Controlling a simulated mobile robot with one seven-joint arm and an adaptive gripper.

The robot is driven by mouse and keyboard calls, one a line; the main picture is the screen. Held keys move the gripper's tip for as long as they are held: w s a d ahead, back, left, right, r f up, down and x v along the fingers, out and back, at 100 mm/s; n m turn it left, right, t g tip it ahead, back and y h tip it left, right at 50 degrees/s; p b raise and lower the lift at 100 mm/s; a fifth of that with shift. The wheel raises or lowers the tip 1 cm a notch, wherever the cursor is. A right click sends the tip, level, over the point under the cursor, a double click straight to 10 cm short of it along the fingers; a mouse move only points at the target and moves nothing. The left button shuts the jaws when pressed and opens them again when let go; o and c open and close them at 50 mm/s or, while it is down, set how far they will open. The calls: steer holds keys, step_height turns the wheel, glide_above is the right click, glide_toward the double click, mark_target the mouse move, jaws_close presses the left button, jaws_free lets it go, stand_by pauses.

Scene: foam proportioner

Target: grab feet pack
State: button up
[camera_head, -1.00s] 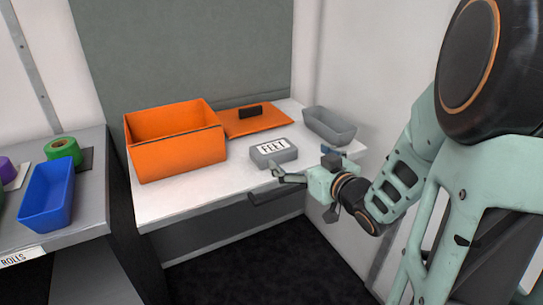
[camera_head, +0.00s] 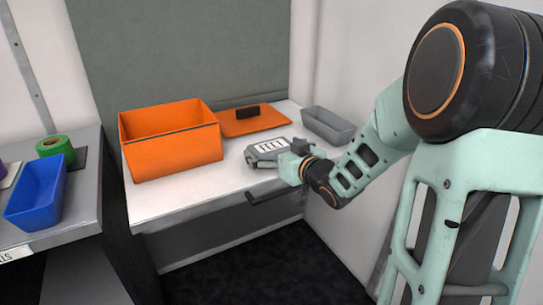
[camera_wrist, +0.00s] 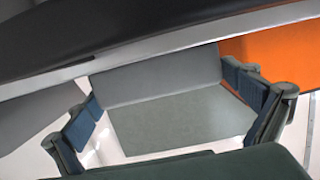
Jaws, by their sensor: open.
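The feet pack (camera_head: 268,147) is a small grey block with a white "FEET" label on top. It lies on the white table to the right of the orange box. My gripper (camera_head: 266,161) is at the pack's near side, partly covering its front and right edge. In the wrist view the pack (camera_wrist: 165,115) fills the space between my two open fingers (camera_wrist: 162,92), one on each side. Gaps show beside it, clearest at the left finger. I cannot tell whether either finger touches it.
An open orange box (camera_head: 175,155) stands left of the pack on the white table (camera_head: 190,198). An orange lid with a black handle (camera_head: 262,125) lies behind. A grey bin (camera_head: 327,126) is at the back right. A blue bin (camera_head: 38,195) and a green roll (camera_head: 55,147) sit on the left bench.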

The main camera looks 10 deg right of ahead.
steer(key=shift+w+a, duration=0.1)
steer(key=shift+w, duration=0.2)
steer(key=shift+c, duration=0.6)
steer(key=c, duration=1)
steer(key=shift+c, duration=0.3)
steer(key=shift+r, duration=0.1)
